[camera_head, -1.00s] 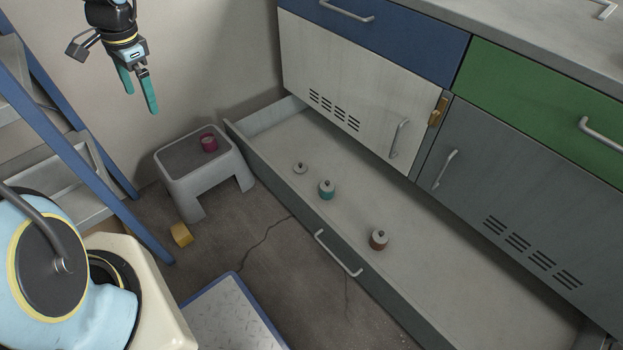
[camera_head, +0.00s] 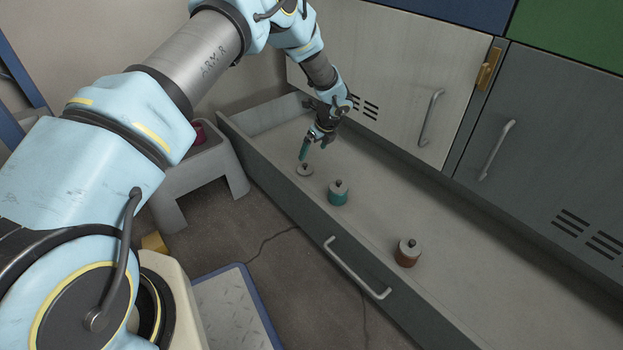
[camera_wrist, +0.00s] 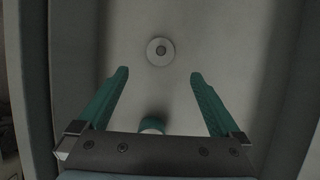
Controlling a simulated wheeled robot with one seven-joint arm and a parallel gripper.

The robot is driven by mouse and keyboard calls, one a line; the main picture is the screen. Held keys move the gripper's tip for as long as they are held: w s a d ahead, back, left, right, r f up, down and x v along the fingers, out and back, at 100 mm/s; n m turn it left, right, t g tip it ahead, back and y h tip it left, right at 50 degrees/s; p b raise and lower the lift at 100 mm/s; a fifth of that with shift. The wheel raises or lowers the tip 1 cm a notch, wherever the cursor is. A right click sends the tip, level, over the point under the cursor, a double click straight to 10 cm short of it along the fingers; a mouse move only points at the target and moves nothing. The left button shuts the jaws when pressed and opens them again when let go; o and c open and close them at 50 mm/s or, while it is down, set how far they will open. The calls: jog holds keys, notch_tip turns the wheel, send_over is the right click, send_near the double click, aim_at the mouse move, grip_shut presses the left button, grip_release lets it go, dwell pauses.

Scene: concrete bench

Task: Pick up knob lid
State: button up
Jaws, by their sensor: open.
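The knob lid (camera_head: 304,170) is a small grey disc with a knob, lying flat in the open bottom drawer near its far left end. In the wrist view the knob lid (camera_wrist: 160,51) lies beyond the fingertips, about midway between them. My gripper (camera_head: 304,152) hangs just above the lid in the head view, with teal fingers. In the wrist view my gripper (camera_wrist: 158,76) is open and nothing is held between the fingers. A teal jar with a grey lid (camera_head: 338,193) stands nearby in the drawer; part of it shows in the wrist view (camera_wrist: 152,124).
The drawer's front wall (camera_head: 290,213) and the cabinet door (camera_head: 400,75) bound the space. A brown jar with a grey lid (camera_head: 408,253) stands farther right in the drawer. A grey stool (camera_head: 205,165) with a red cup (camera_head: 197,132) is left of the drawer.

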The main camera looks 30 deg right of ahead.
jog(key=b, duration=0.2)
send_over(307, 167)
jog(key=s, duration=0.2)
jog(key=f, duration=0.5)
jog(key=shift+s+d, duration=0.15)
jog(key=shift+d, duration=0.1)
jog(key=b+x, duration=0.3)
jog(key=x, duration=0.2)
jog(key=shift+a+f+b, duration=0.15)
jog(key=shift+f+b, duration=0.15)
jog(key=shift+r, duration=0.1)
jog(key=c, duration=1.3)
